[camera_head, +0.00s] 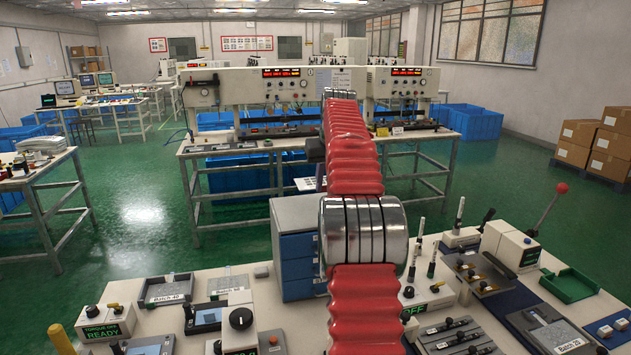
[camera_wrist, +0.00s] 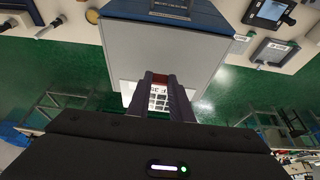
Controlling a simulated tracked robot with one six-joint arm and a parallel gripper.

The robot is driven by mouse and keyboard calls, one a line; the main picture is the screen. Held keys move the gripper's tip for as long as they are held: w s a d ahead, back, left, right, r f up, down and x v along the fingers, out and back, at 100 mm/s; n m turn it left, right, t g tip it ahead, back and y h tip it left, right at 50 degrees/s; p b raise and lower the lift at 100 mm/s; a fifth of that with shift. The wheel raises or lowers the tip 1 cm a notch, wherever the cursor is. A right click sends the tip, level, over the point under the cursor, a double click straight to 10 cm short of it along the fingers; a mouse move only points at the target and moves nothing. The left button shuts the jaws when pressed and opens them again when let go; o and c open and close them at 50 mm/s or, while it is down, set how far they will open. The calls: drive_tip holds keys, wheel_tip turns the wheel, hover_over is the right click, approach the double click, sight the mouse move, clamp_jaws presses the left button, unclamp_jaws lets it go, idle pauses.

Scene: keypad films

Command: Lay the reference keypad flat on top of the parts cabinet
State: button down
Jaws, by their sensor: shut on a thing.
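The parts cabinet (camera_head: 298,255) stands on the front bench, with a grey top and blue drawers. Its bare grey top fills the upper middle of the wrist view (camera_wrist: 170,48), with the blue drawer side at the upper edge. My gripper (camera_wrist: 160,82) is shut on the reference keypad (camera_wrist: 158,100), a pale piece with a grid of keys between and beside the dark fingers. The keypad shows beyond the cabinet's far edge in the head view (camera_head: 308,184). The red arm hides part of it. I cannot tell its height above the top.
The front bench (camera_head: 250,270) is crowded with switches, trays and fixtures on both sides of the cabinet. A bench with test machines (camera_head: 275,88) stands behind, with green floor between. Brown boxes (camera_head: 600,145) are stacked at the right.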

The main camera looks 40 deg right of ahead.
drive_tip(key=shift+w+a, duration=0.15)
drive_tip(key=shift+a, duration=0.1)
drive_tip(key=shift+f, duration=4.1)
drive_tip(key=shift+f, duration=0.35)
drive_tip(key=c, duration=1.5)
unclamp_jaws()
drive_tip(key=shift+r, duration=0.15)
drive_tip(key=v, duration=1.3)
drive_tip(key=shift+a+r, duration=0.15)
